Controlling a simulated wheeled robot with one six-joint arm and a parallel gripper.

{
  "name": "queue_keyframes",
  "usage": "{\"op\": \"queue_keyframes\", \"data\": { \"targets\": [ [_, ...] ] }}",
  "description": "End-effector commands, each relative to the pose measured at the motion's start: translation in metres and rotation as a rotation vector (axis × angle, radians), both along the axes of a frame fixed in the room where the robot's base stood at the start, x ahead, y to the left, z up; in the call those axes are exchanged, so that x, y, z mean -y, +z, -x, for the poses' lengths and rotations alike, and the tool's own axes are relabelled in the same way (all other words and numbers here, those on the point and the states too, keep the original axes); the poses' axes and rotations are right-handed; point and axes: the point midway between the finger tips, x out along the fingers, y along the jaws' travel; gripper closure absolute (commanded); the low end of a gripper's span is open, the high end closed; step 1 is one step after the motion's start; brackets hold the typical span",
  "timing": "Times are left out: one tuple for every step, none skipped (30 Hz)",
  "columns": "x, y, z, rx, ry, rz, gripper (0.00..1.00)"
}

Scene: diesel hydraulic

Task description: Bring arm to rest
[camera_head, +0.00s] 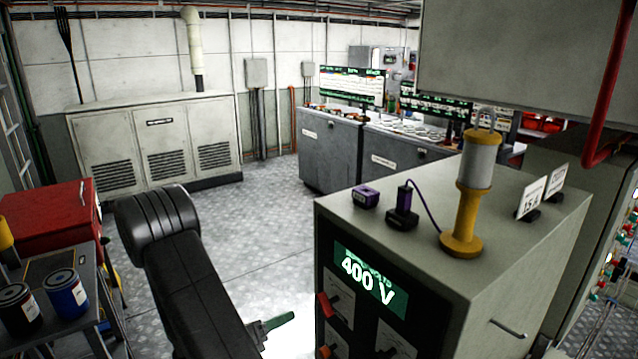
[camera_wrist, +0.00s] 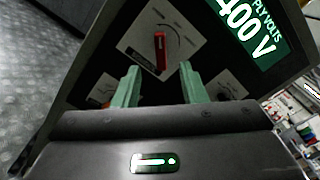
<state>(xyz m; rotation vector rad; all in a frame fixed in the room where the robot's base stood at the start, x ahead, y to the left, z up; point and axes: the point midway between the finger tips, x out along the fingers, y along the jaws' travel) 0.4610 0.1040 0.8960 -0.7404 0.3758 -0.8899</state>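My black arm (camera_head: 185,285) reaches forward from the shoulder joint at the lower left in the head view, beside the grey cabinet (camera_head: 490,215). My gripper (camera_wrist: 160,66) shows two green fingers spread apart with nothing between them in the wrist view. One green finger (camera_head: 280,320) shows in the head view, left of the cabinet's front panel. A red switch handle (camera_wrist: 160,50) on a grey plate lies beyond the fingertips, and the gripper looks apart from it. The panel display (camera_head: 370,280) reads 400 V.
A yellow-and-grey lamp (camera_head: 470,195), purple-and-black devices (camera_head: 402,210) and small signs stand on the cabinet top. A red toolbox (camera_head: 45,215) and paint cans (camera_head: 66,293) are at left. A grey overhead box (camera_head: 530,55) hangs at upper right. The middle floor (camera_head: 265,215) is clear.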

Motion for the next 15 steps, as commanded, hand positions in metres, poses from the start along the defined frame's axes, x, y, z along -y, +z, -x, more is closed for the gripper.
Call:
{"op": "queue_keyframes", "data": {
  "targets": [
    [0.007,0.001,-0.004,-0.002,-0.004,0.001,0.62],
    [0.010,0.001,-0.006,-0.002,-0.004,0.001,0.62],
    [0.014,0.001,-0.009,-0.001,-0.004,0.001,0.62],
    [0.018,0.001,-0.011,-0.001,-0.006,0.001,0.62],
    [0.021,0.001,-0.014,-0.001,-0.004,0.001,0.62],
    [0.025,0.001,-0.017,-0.001,-0.005,0.000,0.62],
    [0.028,0.001,-0.019,-0.001,-0.005,0.000,0.62],
    [0.032,0.001,-0.021,-0.001,-0.005,0.000,0.62],
    [0.036,0.001,-0.025,0.000,-0.005,-0.001,0.62],
    [0.039,0.001,-0.027,0.000,-0.005,-0.001,0.62],
    [0.042,0.001,-0.029,0.000,-0.005,-0.001,0.62],
    [0.046,0.001,-0.032,-0.001,-0.004,-0.001,0.62],
    [0.049,0.001,-0.035,0.000,-0.005,-0.001,0.62],
    [0.052,0.001,-0.037,-0.001,-0.004,-0.001,0.62],
    [0.057,0.001,-0.040,-0.001,-0.004,-0.001,0.62]
  ]
}}
